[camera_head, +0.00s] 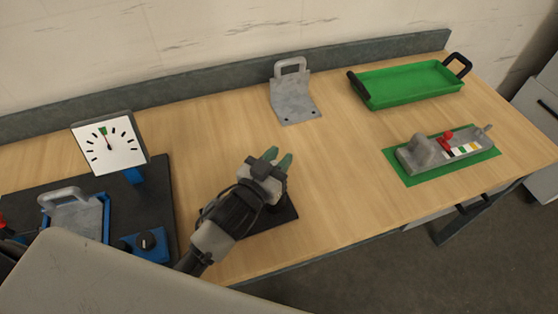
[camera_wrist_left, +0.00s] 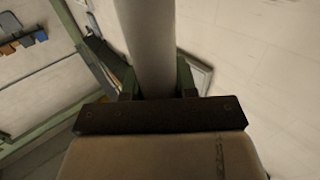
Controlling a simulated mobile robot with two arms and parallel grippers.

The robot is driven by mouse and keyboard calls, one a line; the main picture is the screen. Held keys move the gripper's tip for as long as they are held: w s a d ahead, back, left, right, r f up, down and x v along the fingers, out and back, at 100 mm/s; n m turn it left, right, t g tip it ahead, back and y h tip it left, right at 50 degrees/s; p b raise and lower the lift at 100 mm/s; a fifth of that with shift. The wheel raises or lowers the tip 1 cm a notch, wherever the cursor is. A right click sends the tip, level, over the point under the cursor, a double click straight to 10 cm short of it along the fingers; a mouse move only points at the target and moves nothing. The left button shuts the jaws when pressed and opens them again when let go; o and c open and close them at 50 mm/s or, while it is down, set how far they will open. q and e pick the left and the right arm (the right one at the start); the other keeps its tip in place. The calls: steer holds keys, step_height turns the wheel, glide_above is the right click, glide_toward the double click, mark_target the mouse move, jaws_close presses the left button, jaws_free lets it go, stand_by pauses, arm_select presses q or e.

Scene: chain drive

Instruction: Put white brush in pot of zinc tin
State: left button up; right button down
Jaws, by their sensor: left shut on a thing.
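My left gripper (camera_head: 278,158) is over the middle of the table, its green fingertips pointing away from me. In the left wrist view, a smooth pale grey long thing (camera_wrist_left: 148,45) runs up between the two green fingers of my left gripper (camera_wrist_left: 158,80), which is shut on it. It may be the white brush's handle; no bristles show. In the head view I cannot make it out between the fingertips. I see no pot of zinc tin for certain in either view. My right gripper is not in view.
A grey metal bracket (camera_head: 294,97) stands at the back. A green tray (camera_head: 410,84) is at the back right, with a grey fixture (camera_head: 424,153) on a green mat before it. A dial gauge (camera_head: 108,144) stands at the left. The table between is mostly clear.

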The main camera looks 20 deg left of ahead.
arm_select(q)
steer(key=shift+s+f, duration=0.1)
steer(key=shift+f, duration=0.45)
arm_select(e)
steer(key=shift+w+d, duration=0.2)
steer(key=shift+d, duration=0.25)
arm_select(q)
steer(key=shift+f, duration=0.1)
steer(key=o, duration=0.5)
steer(key=shift+f, duration=0.15)
steer(key=shift+c, duration=0.2)
steer(key=o, duration=0.5)
steer(key=shift+c, duration=0.2)
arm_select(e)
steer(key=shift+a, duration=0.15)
